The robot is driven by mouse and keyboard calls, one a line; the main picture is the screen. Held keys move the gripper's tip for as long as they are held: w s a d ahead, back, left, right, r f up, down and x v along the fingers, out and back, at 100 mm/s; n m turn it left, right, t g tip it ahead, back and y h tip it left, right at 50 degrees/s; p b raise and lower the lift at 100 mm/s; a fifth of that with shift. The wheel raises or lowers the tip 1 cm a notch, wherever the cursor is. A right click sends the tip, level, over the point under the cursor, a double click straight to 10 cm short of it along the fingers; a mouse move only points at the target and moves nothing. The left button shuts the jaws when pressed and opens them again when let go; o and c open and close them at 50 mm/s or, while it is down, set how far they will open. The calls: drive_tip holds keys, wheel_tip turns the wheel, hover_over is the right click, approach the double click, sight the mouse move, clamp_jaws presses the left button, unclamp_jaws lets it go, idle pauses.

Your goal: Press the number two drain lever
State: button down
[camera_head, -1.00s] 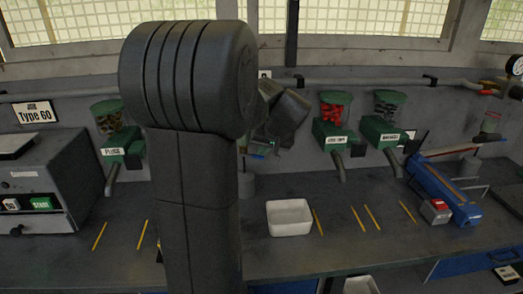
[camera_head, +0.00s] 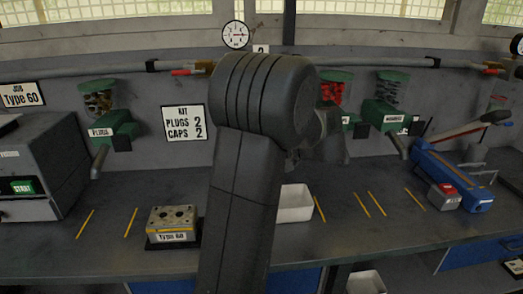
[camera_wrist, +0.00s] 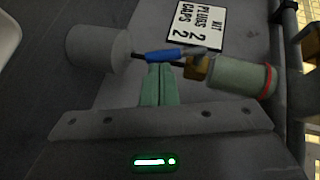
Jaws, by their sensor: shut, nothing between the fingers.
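A small plate with a 2 (camera_head: 261,49) shows on the wall above the wall pipe, just over my arm in the head view. In the wrist view a blue lever (camera_wrist: 172,55) lies across the front of my gripper (camera_wrist: 160,68). Its right end meets a brass-coloured fitting (camera_wrist: 197,68) beside a pale bowl with a red ring (camera_wrist: 235,77). My gripper's green fingers are together and empty, with the tips at the lever. I cannot tell whether they touch it. In the head view my arm hides the lever and bowl.
A grey cylinder (camera_wrist: 97,48) is left of the lever. The kit sign (camera_head: 184,122) hangs on the wall. A Type 60 block (camera_head: 172,224) and a white bin (camera_head: 294,204) stand on the bench. A round gauge (camera_head: 235,35) is above the pipe.

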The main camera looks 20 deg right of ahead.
drive_tip(key=shift+w+a+f+m+t+y+b, duration=0.15)
drive_tip(key=shift+a+f+m+t+y+b, duration=0.6)
drive_tip(key=shift+y+b, duration=0.3)
drive_tip(key=shift+f, duration=0.1)
